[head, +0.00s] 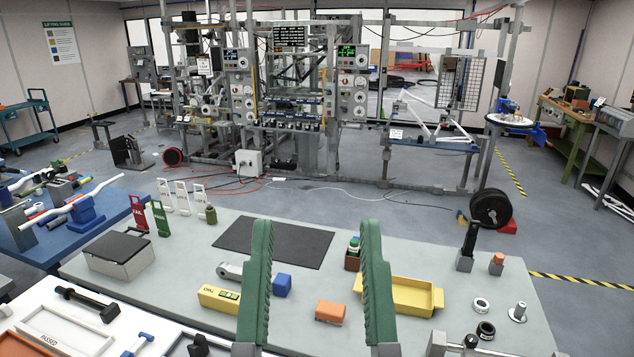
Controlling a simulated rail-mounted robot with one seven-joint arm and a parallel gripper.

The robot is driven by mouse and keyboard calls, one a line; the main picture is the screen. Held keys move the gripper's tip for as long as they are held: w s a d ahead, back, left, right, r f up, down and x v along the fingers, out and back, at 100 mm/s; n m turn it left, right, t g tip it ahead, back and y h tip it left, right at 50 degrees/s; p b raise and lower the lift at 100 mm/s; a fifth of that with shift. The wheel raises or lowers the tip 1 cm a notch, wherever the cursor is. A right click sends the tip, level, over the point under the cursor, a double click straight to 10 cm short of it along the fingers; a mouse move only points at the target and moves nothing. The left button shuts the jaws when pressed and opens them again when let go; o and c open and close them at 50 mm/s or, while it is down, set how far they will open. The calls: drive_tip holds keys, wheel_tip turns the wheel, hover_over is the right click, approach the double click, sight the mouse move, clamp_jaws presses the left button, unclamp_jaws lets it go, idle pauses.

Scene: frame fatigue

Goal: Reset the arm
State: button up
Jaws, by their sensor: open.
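My gripper (316,262) is in the head view at the lower middle, its two green ribbed fingers upright and wide apart. It is open, with nothing held between the fingers. The fingers stand in front of the grey worktable (430,247) and hide parts of it. Between them in the picture show a blue block (282,286) and an orange block (330,311). The rest of my arm is mostly below the picture's edge.
A yellow tray (437,300), a yellow box (218,299), a black mat (262,241) and a grey lidded box (112,264) lie on the worktable. Upright red, green and white tags (160,218) stand at left. A large test rig (290,100) stands behind, across open floor.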

wheel_tip(320, 180, up, 20)
drive_tip(key=p, duration=1.6)
drive_tip(key=shift+f, duration=0.25)
drive_tip(key=shift+a, duration=0.1)
